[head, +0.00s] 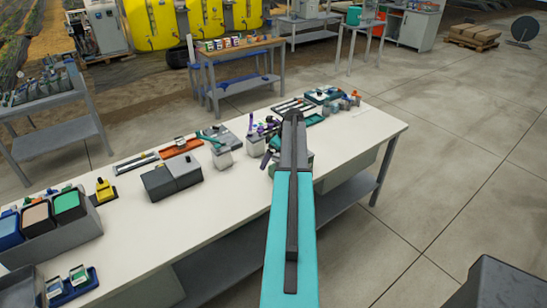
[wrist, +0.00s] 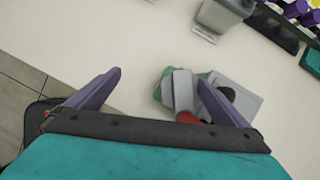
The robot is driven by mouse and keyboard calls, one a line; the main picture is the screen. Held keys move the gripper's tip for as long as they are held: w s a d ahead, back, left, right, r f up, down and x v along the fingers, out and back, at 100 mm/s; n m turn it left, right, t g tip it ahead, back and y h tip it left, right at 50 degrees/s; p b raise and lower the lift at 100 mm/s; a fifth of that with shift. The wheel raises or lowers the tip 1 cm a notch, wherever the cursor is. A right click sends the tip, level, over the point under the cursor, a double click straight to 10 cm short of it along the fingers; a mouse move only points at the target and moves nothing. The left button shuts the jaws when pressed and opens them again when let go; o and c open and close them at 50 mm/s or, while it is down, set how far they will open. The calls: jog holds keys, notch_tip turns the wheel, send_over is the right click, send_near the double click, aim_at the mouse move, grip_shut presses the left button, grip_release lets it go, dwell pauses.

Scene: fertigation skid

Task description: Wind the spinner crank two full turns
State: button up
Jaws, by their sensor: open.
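My gripper (wrist: 160,76) is open in the wrist view, with its two purple fingers spread apart and nothing held between them. A small unit with a pale grey box (wrist: 240,100), a green part, a grey bar (wrist: 182,92) and a red piece lies by the right finger. It looks like the spinner crank's unit, but the crank handle cannot be told apart clearly. The right finger overlaps the unit in the picture; contact cannot be told. In the head view my arm hides most of this spot, and only a greenish block (head: 273,170) shows beside it.
The white bench (head: 225,210) is crowded along its back edge. A grey container (wrist: 222,15) stands beyond the unit. A dark grey box (head: 172,180), a yellow item (head: 105,190) and a bin of coloured blocks (head: 85,225) are further left.

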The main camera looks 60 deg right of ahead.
jog(key=shift+r, duration=0.1)
jog(key=shift+s+d+r+b, duration=0.15)
jog(key=shift+s+r+b, duration=0.25)
jog(key=shift+r, duration=0.2)
jog(key=b+v, duration=0.3)
jog(key=v, duration=0.9)
jog(key=shift+a+r+b, duration=0.2)
jog(key=shift+b, duration=0.15)
jog(key=shift+w, duration=0.1)
